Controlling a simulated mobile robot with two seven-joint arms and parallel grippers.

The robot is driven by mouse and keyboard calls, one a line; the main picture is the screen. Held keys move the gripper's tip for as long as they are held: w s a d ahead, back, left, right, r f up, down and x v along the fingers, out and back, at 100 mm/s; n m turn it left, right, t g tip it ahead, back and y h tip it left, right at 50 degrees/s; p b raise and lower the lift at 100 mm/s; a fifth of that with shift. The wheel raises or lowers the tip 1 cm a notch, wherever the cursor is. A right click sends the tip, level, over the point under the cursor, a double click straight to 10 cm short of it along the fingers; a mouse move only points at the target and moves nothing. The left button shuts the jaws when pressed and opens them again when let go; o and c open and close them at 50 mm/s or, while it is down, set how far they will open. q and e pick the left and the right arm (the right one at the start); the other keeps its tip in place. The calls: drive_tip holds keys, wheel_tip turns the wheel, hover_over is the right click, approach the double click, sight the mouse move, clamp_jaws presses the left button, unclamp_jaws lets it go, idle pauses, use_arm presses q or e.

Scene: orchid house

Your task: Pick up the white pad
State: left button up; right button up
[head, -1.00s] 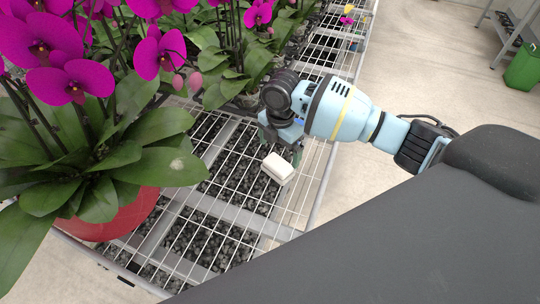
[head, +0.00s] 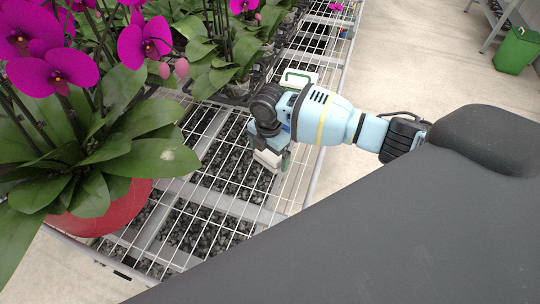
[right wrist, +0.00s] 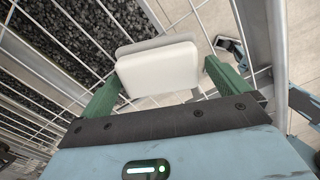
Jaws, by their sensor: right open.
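The white pad (head: 268,160) lies on the wire mesh bench, partly hidden behind my right gripper (head: 271,154) in the head view. In the right wrist view the pad (right wrist: 158,68) is a pale rounded block with a greyer layer along its far edge. My right gripper (right wrist: 160,85) is open there, its green fingers on either side of the pad with a gap to each. I cannot tell whether the fingers touch the mesh. My left gripper is not in view.
A potted orchid with a red pot (head: 108,212) stands on the left of the mesh bench (head: 200,225). A white case with a green handle (head: 298,78) sits behind my right wrist. A green bin (head: 515,50) stands on the floor far right.

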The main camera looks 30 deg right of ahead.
drive_tip(key=shift+f, duration=0.4)
drive_tip(key=c, duration=0.9)
drive_tip(key=shift+r, duration=0.15)
